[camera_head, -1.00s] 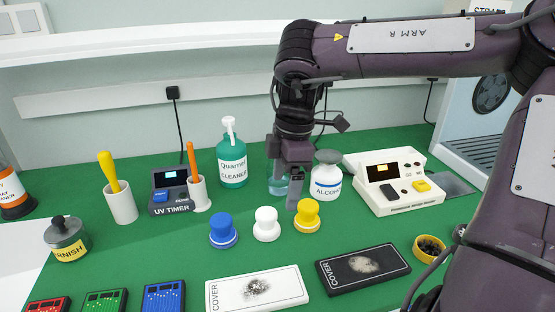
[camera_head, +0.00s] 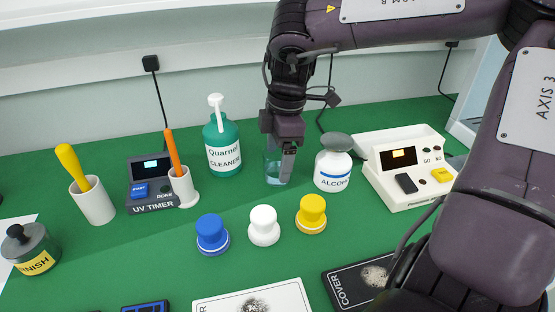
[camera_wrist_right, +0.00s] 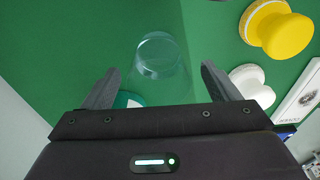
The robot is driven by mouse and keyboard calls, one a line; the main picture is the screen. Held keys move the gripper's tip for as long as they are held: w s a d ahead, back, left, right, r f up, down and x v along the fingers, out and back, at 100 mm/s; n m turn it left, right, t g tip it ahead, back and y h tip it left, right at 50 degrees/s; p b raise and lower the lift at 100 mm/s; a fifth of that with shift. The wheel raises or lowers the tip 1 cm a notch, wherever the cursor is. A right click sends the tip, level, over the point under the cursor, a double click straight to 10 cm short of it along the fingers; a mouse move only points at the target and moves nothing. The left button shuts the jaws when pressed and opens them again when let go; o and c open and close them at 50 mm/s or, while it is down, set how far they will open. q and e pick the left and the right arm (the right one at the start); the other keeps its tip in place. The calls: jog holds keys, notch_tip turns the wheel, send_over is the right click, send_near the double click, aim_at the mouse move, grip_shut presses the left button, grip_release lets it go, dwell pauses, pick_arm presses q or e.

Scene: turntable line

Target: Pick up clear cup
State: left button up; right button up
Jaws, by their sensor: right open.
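The clear cup (camera_head: 277,167) stands on the green mat between the green cleaner bottle and the alcohol bottle, partly hidden by my right gripper in the head view. In the right wrist view the clear cup (camera_wrist_right: 160,62) lies between and just beyond the two fingers. My right gripper (camera_head: 287,165) is open, pointing down at the cup; its fingers (camera_wrist_right: 158,82) are spread wide on either side of it in the wrist view. I cannot tell whether a finger touches the cup. My left gripper is not in view.
The green cleaner bottle (camera_head: 223,148) stands close left of the cup and the alcohol bottle (camera_head: 333,168) close right. Blue (camera_head: 212,235), white (camera_head: 264,226) and yellow (camera_head: 311,214) knobbed stampers stand in front. A white console (camera_head: 402,170) is further right.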

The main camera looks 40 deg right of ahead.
aim_at(277, 167)
notch_tip(277, 167, down, 4)
jog(key=shift+w+a+r, duration=0.15)
jog(key=shift+r, duration=0.1)
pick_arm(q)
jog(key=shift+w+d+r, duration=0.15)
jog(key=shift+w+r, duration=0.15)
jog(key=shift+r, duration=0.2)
pick_arm(e)
jog(key=shift+c, duration=0.3)
jog(key=shift+r, duration=0.1)
jog(key=c, duration=1.1)
jog(key=shift+o, duration=0.2)
jog(key=shift+r, duration=0.1)
